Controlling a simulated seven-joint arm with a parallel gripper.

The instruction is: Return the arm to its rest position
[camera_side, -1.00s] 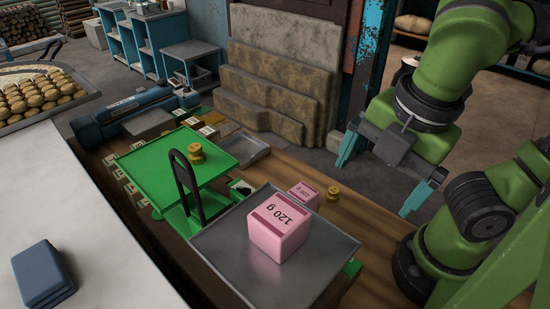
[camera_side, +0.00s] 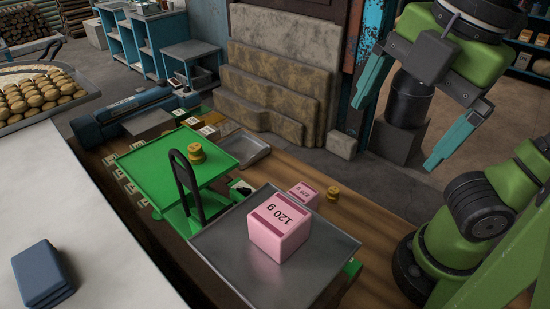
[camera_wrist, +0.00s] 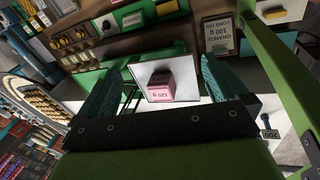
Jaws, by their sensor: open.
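My gripper (camera_side: 406,115) is open and empty, raised above the right side of the bench in the side view. Its two teal fingers are spread wide and touch nothing. In the wrist view my gripper (camera_wrist: 162,85) shows both fingers apart. A large pink 120 g block (camera_side: 279,229) rests on the grey metal pan of a balance scale (camera_side: 222,258). The block also shows between the fingers in the wrist view (camera_wrist: 161,87), well beyond them.
The green pan (camera_side: 168,164) of the scale holds a brass weight (camera_side: 196,153). A smaller pink block (camera_side: 303,195) and another brass weight (camera_side: 333,193) stand on the wooden bench behind the grey pan. Stone slabs (camera_side: 270,85) stand behind. The air around my gripper looks clear.

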